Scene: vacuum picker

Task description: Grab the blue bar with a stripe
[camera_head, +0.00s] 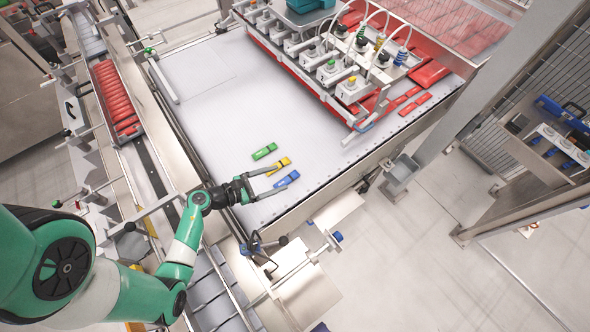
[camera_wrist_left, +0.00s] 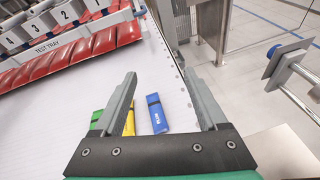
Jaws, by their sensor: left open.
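The blue bar (camera_head: 287,179) lies on the white table near its front edge. In the left wrist view the blue bar (camera_wrist_left: 156,113) shows a dark stripe and small lettering, and it lies between the fingers as seen from there. A yellow bar (camera_head: 278,165) lies beside it, and a green bar (camera_head: 264,151) lies farther back. My left gripper (camera_head: 276,179) is open and empty, with its fingers near the blue and yellow bars. In the left wrist view a finger partly covers the yellow bar (camera_wrist_left: 129,122) and the green bar (camera_wrist_left: 96,119). My right gripper is not in view.
The white table (camera_head: 220,90) is clear to the left and behind the bars. A vacuum picker head (camera_head: 330,65) with several cups stands over red packs at the back right. A tray of red bars (camera_head: 115,95) lies on the left. The table's edge (camera_head: 320,182) is close to the blue bar.

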